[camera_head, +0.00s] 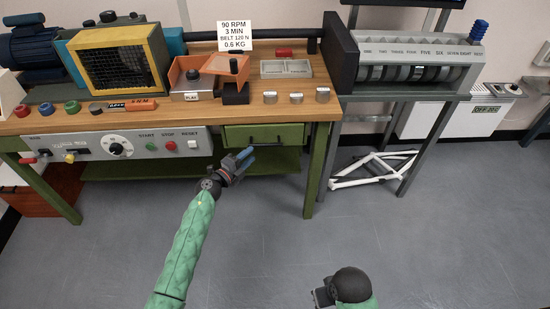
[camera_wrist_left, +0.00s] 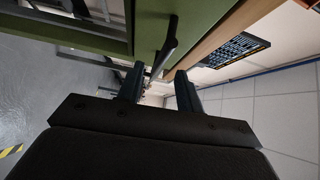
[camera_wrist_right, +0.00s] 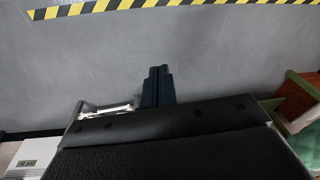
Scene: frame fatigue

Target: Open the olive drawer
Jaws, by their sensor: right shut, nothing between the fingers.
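The olive drawer (camera_head: 285,134) sits under the right part of the wooden bench top and looks shut. Its dark bar handle (camera_head: 268,147) runs across the front; in the left wrist view the handle (camera_wrist_left: 169,42) stands out from the olive front (camera_wrist_left: 150,12). My left gripper (camera_head: 248,154) is in front of the drawer near the handle's left part. In the left wrist view its fingers (camera_wrist_left: 160,70) are apart, with the handle's near end between or just beyond the tips; contact cannot be told. My right gripper (camera_wrist_right: 158,72) is shut and empty, low over the floor away from the bench.
The control panel (camera_head: 110,145) with knobs and buttons is left of the drawer. A green bench leg (camera_head: 317,165) stands to its right and a green lower shelf (camera_head: 135,167) below. A white bicycle frame (camera_head: 372,170) lies farther right. The floor (camera_head: 260,240) in front is clear.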

